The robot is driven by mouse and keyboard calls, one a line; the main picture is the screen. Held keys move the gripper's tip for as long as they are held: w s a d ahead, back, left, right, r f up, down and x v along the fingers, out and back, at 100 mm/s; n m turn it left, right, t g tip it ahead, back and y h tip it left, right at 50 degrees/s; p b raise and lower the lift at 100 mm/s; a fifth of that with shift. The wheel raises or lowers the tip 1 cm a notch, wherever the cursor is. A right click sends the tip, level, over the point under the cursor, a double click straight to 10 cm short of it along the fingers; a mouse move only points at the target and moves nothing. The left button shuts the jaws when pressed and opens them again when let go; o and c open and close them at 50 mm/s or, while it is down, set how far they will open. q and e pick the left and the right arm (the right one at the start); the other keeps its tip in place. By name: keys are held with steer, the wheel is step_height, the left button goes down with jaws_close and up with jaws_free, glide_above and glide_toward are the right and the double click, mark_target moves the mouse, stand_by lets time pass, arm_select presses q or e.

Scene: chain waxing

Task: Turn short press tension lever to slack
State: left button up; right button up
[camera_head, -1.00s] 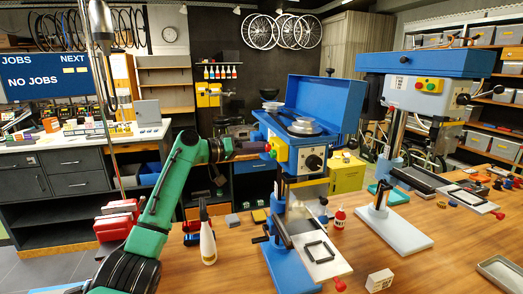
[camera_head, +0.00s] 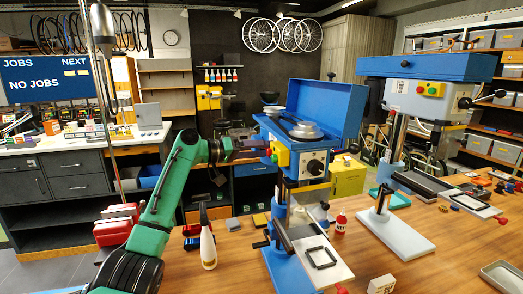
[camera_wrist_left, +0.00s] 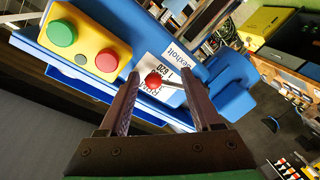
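The short press is the blue machine with an open lid (camera_head: 328,105) in the middle of the table. Its yellow button box (camera_head: 281,153) faces my left gripper (camera_head: 268,150). In the left wrist view, a red knob (camera_wrist_left: 154,80) on a thin grey rod, apparently the tension lever, stands before a white label. My left gripper (camera_wrist_left: 161,76) is open, with one finger on each side of the knob. There are gaps between knob and fingers; the rod's end passes close to the right finger. My right gripper is not in view.
A taller blue and grey press (camera_head: 425,85) stands to the right. A white spray bottle (camera_head: 207,240), a small red bottle (camera_head: 341,221) and a white box (camera_head: 381,284) stand on the wooden table. The table's front left is mostly clear.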

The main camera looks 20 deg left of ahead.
arm_select(q)
steer(key=b+v, duration=0.7)
steer(key=v, duration=0.7)
steer(key=shift+s+a+b, duration=0.15)
steer(key=shift+s+b, duration=0.05)
steer(key=shift+b, duration=0.1)
